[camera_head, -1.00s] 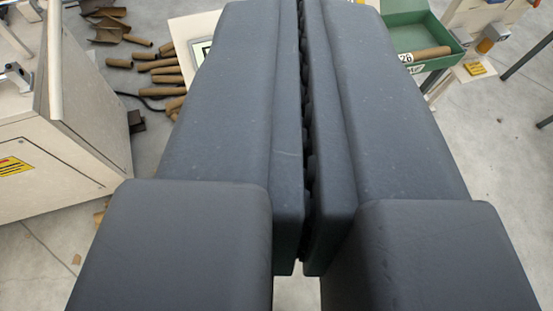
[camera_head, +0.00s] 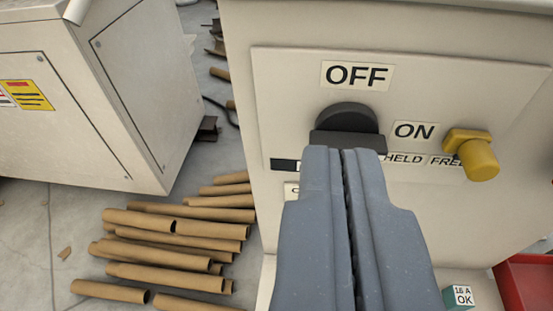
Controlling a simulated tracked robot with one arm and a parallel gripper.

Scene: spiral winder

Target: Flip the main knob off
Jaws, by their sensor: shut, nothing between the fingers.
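A black knob (camera_head: 348,124) sits on a beige panel (camera_head: 292,80), below an OFF label (camera_head: 357,76) and left of an ON label (camera_head: 415,131). My gripper (camera_head: 343,152) is shut and empty. Its fingertips show just below the knob in the head camera view and cover part of the panel under it. I cannot tell whether they touch the knob. A yellow knob (camera_head: 476,157) stands out to the right, by the HELD and FREE labels, which are partly hidden.
A beige cabinet (camera_head: 92,100) with a yellow sticker stands at the left. Several cardboard tubes (camera_head: 170,235) lie on the floor between it and the panel.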

